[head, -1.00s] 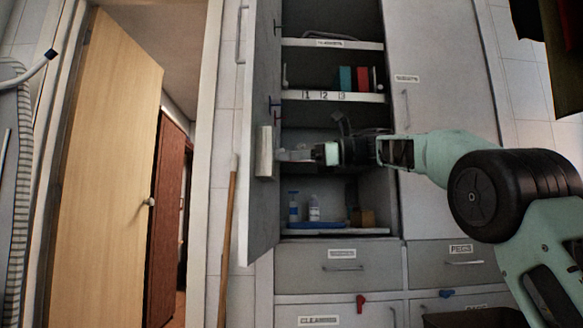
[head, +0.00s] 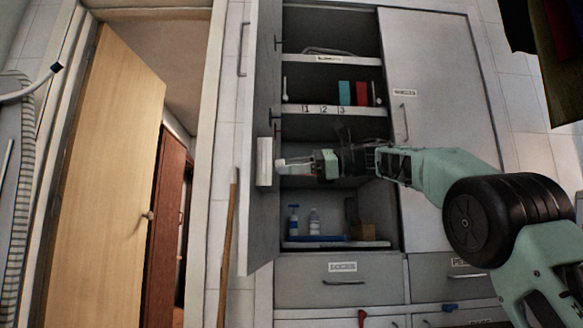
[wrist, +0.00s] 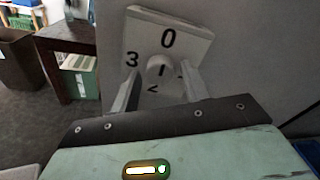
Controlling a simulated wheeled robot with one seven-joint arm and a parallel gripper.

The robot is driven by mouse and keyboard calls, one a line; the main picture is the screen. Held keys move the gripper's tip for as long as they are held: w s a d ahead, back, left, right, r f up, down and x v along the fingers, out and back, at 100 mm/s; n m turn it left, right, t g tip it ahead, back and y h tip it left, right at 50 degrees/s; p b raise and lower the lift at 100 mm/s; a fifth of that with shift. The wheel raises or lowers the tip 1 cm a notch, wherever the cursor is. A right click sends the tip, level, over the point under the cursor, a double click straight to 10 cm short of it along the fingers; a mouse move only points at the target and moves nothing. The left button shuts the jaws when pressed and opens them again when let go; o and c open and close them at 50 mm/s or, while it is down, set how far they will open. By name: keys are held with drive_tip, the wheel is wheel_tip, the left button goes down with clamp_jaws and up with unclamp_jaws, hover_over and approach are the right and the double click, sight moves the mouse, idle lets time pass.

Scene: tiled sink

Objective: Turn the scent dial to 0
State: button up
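The scent dial is a pale plate (wrist: 190,38) with a round knob (wrist: 160,68) at its middle. In the wrist view a 0 stands at its top and a 3 at its left; the marks at right and below are partly hidden. A short dark mark shows on the knob, but I cannot tell its setting surely. My gripper (wrist: 161,88) is open, with one finger on each side of the knob and gaps visible. In the head view the plate (head: 264,162) is on the open cabinet door, and my gripper (head: 283,166) is close to its right side.
The open cabinet door (head: 262,60) stands left of the shelves. Inside are red and teal blocks (head: 352,93), bottles (head: 314,221) and a brown box (head: 364,230). A wooden pole (head: 230,225) leans left of the door. A dark table (wrist: 68,42) shows in the wrist view.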

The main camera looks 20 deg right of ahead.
drive_tip(key=shift+d, duration=0.1)
drive_tip(key=p+v, duration=0.3)
drive_tip(key=v, duration=1.4)
drive_tip(key=shift+s+d, duration=0.1)
